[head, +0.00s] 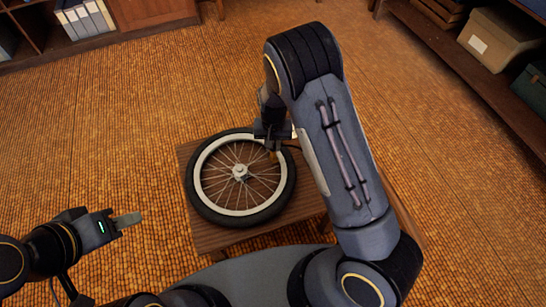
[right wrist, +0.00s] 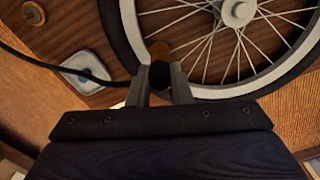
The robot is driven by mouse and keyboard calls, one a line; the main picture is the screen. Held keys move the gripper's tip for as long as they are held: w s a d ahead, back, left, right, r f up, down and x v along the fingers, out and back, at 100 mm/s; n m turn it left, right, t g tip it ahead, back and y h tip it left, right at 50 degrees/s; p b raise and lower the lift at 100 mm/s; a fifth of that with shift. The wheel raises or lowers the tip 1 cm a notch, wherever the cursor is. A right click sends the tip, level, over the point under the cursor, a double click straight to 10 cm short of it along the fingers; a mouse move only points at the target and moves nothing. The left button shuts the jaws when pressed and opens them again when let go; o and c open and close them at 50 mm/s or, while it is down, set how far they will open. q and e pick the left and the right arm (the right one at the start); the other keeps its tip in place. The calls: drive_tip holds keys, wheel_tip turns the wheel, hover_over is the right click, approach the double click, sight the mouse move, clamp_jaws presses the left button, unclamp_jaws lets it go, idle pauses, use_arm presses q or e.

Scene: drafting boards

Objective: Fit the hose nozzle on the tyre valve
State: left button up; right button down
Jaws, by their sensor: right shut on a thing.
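The spoked wheel with its black tyre (head: 190,180) lies flat on a small wooden table (head: 213,238). My right gripper (head: 271,143) is over the tyre's upper right edge. In the right wrist view, my right gripper (right wrist: 160,84) is shut on the dark hose nozzle (right wrist: 160,74).
The black hose (right wrist: 40,62) runs in from the left to the nozzle, across a pale square object (right wrist: 92,70) on the tabletop. A shelf with a cardboard box (head: 498,40) stands at the right. A cabinet with binders (head: 85,20) stands at the back left. The floor between is clear.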

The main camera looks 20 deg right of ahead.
drive_tip(key=shift+f+b, duration=0.9)
drive_tip(key=shift+f, duration=0.4)
drive_tip(key=c, duration=1.2)
unclamp_jaws()
drive_tip(key=shift+c, duration=0.2)
wheel_tip(320, 180, up, 7)
drive_tip(key=shift+r+p, duration=0.1)
drive_tip(key=shift+p, duration=0.6)
drive_tip(key=shift+r, duration=0.35)
